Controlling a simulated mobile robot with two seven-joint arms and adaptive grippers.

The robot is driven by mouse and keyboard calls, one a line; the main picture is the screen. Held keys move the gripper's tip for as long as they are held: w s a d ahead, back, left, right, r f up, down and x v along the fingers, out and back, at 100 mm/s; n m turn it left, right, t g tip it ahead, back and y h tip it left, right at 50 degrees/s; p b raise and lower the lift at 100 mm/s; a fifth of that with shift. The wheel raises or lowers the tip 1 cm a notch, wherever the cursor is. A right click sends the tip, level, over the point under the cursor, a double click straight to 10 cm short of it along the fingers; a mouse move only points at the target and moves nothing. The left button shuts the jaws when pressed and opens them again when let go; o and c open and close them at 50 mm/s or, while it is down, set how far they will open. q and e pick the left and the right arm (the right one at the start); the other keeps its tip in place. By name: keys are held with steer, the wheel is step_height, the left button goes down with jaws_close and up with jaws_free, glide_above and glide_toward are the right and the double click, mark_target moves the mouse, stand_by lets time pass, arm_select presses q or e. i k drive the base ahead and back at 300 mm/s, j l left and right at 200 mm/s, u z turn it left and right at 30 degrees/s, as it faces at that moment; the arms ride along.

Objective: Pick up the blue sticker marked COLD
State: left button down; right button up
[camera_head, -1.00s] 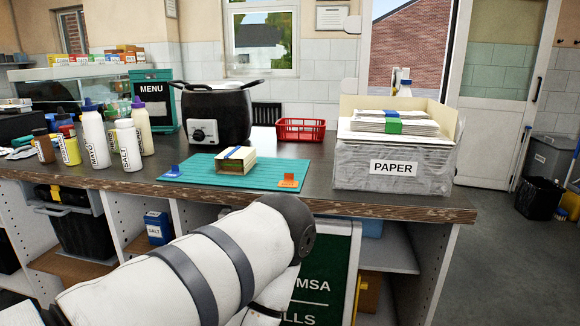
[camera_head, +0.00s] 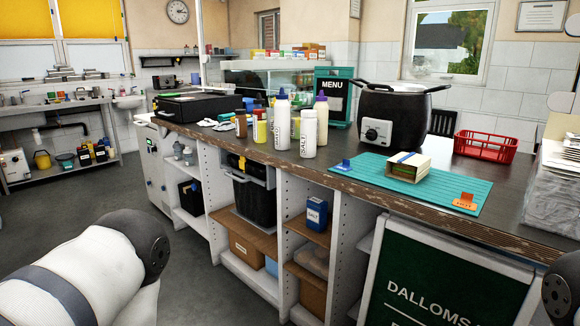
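A small blue piece (camera_head: 343,165) lies at the left end of the teal mat (camera_head: 440,192) on the counter. It looks like the blue sticker, but I cannot read its lettering at this size. A small orange piece (camera_head: 465,201) with faint lettering lies at the mat's right front corner. Between them on the mat is a pale box-like stack with a blue band (camera_head: 408,166). A white arm link of mine fills the lower left, and a dark joint of mine shows at the lower right edge. Neither gripper is in view.
A black pot (camera_head: 392,115) and a red basket (camera_head: 485,146) stand behind the mat. Several bottles, such as the salt bottle (camera_head: 308,134), stand left of it. A grey paper box (camera_head: 553,195) is at the right edge. Open floor (camera_head: 95,200) lies left of the counter.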

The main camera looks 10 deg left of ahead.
mark_target(344, 167)
steer(key=i+j+z, duration=0.4)
steer(key=j+z, duration=0.2)
steer(key=i+j+z, duration=0.1)
steer(key=j+z, duration=0.2)
steer(key=j, duration=0.15)
